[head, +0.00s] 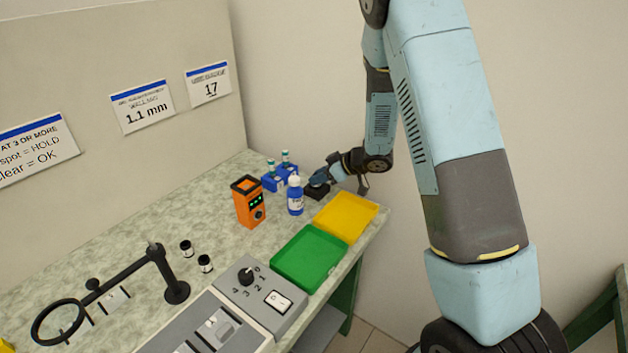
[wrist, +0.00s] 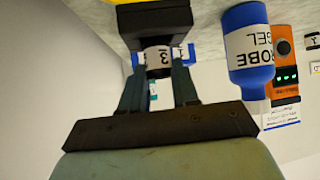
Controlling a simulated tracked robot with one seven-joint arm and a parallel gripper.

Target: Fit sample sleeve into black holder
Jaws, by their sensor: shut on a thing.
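My gripper (head: 325,177) is at the far end of the bench. In the wrist view my gripper (wrist: 158,85) has its two fingers closed on the sample sleeve (wrist: 157,57), which has a white label with a "3" and a dark band. The black holder (wrist: 152,20) is a dark block right at the sleeve's end, and the two meet in the picture. I cannot tell how deep the sleeve sits in it. In the head view the black holder (head: 318,192) lies just below my gripper; the sleeve is not clearly visible there.
An orange device (head: 248,203) stands further left. Yellow (head: 346,217) and green (head: 309,257) trays lie in front. Two small dark-capped jars and a magnifier stand farther left.

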